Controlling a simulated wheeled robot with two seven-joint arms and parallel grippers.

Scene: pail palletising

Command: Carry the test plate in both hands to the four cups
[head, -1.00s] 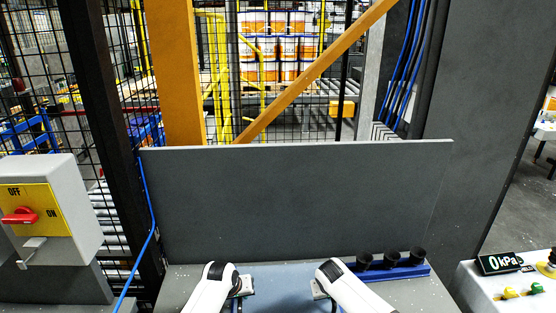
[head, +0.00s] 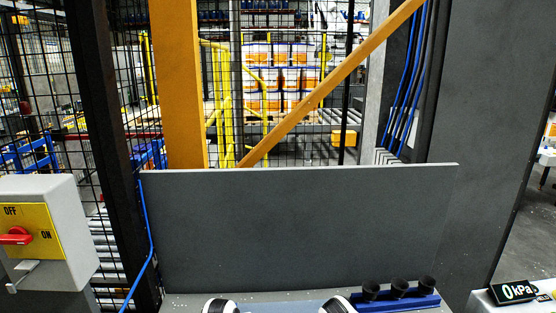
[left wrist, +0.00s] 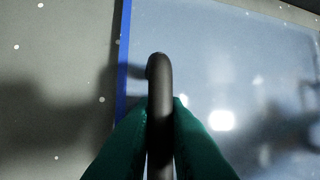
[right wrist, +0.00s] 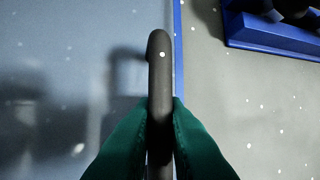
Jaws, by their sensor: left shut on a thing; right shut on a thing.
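The test plate shows as a glossy blue-grey sheet with a blue edge in the left wrist view (left wrist: 240,80) and the right wrist view (right wrist: 60,80). A strip of it shows at the bottom of the head view (head: 278,308). My left gripper (left wrist: 160,105) is shut on a dark upright handle near the plate's left edge. My right gripper (right wrist: 160,105) is shut on a matching handle near its right edge. I cannot tell whether the plate is clear of the bench. Three black cups (head: 399,286) stand on a blue rack; a fourth is not seen.
A grey panel (head: 300,225) stands upright behind the bench. The blue rack (head: 405,302) lies to the right of the plate. A switch box (head: 45,235) stands at left, and a 0 kPa display (head: 514,291) at right. An orange diagonal brace (head: 335,80) and mesh fence lie beyond.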

